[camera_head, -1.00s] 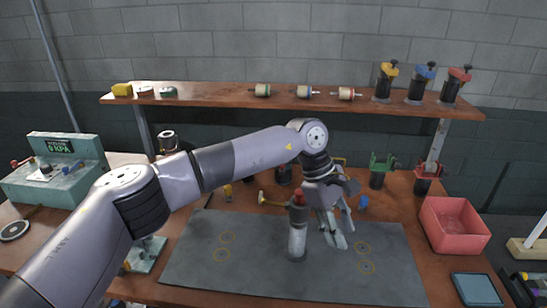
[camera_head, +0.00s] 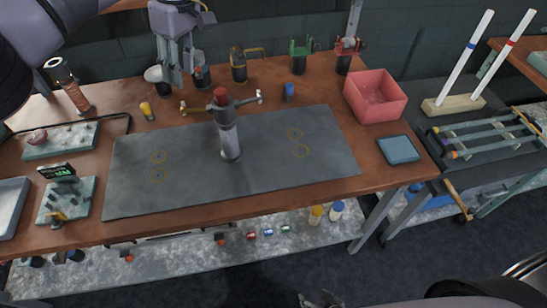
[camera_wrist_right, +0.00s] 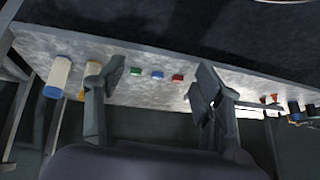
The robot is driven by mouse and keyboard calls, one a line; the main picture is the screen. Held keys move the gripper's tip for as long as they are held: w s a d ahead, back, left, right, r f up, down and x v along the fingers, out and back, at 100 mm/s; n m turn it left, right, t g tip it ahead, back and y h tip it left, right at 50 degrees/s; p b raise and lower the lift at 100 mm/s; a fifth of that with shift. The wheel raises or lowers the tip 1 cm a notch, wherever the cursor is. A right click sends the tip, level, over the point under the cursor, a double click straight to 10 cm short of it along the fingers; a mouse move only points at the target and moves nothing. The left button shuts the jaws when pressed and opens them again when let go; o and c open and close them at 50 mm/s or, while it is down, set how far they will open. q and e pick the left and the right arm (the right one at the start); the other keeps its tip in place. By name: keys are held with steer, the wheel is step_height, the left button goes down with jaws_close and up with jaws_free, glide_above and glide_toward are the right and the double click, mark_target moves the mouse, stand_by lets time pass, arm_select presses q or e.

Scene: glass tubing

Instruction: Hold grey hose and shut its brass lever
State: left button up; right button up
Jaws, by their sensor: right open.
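A grey burner post (camera_head: 229,140) with a red cap stands upright on the dark mat. A brass-coloured lever end (camera_head: 184,107) sticks out to its left, and a silver end (camera_head: 258,96) to its right. I cannot pick out a grey hose for certain; a thin dark line like a hose (camera_head: 108,115) lies at the table's left. My left gripper (camera_head: 176,80) hangs fingers down behind and left of the burner, apart from it; its opening is unclear. My right gripper (camera_wrist_right: 153,84) is open and empty in the right wrist view, facing the lower shelf.
The dark mat (camera_head: 300,165) is mostly bare. A red bin (camera_head: 376,112) and blue pad (camera_head: 399,149) are at the right. Green (camera_head: 300,55) and red (camera_head: 346,55) fixtures stand along the back. The lower shelf (camera_wrist_right: 165,92) holds small coloured pieces and bottles.

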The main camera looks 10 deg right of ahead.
mark_target(233, 132)
steer(key=w+a+r+m+t+y, duration=0.1)
steer(key=w+a+r+t+y, duration=0.4)
steer(key=w+a+r, duration=0.65)
steer(key=w+a+r+n+y, duration=0.1)
steer(key=a+r+y, duration=0.4)
steer(key=r, duration=0.7)
steer(key=a+r+n+y, duration=0.1)
steer(key=a+r+y, duration=0.45)
steer(key=r, duration=0.65)
steer(key=w+d+r+n+h, duration=0.1)
steer(key=w+d+r, duration=0.1)
steer(key=w, duration=0.1)
steer(key=w+d+r+n+h, duration=0.1)
steer(key=w+d+r, duration=0.1)
steer(key=d+r, duration=0.1)
steer(key=w+d+r+n+h, duration=0.1)
steer(key=w+d+r, duration=0.1)
steer(key=w+d, duration=0.1)
steer(key=shift+w+r+n, duration=0.3)
steer(key=shift+n, duration=0.1)
steer(key=w+d+r+n+t+h, duration=0.1)
steer(key=w+d+r+t+h, duration=0.2)
steer(key=w+d+r+h, duration=0.15)
steer(key=shift+y, duration=0.4)
steer(key=x, duration=1.6)
steer(key=shift+w+d+f, duration=0.15)
arm_select(q)
steer(key=shift+w, duration=0.1)
